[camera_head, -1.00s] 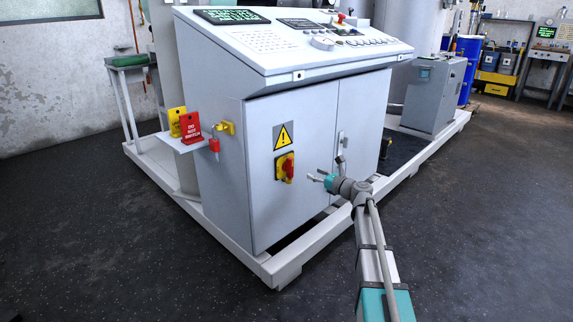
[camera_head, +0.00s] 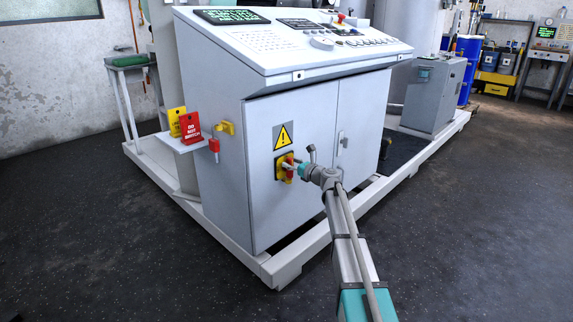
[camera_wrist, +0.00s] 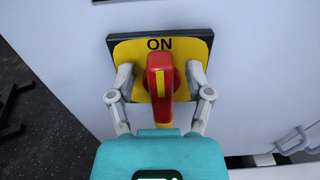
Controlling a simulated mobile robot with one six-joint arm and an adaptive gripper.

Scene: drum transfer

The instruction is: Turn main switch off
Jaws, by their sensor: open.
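The main switch is a red rotary handle (camera_wrist: 160,78) on a yellow plate (camera_wrist: 193,44) with a black border, on the front of the grey cabinet. The handle stands upright and the word ON shows above it in the wrist view. My gripper (camera_wrist: 160,84) is open, with one finger on each side of the handle and small gaps visible. In the head view the switch plate (camera_head: 280,171) is partly covered by my gripper (camera_head: 293,168).
A yellow warning triangle (camera_head: 283,136) is above the switch. The cabinet door handle (camera_head: 341,142) is to the right. A red padlock (camera_head: 214,146) and red and yellow tags (camera_head: 191,127) are at the left side shelf. The floor in front is clear.

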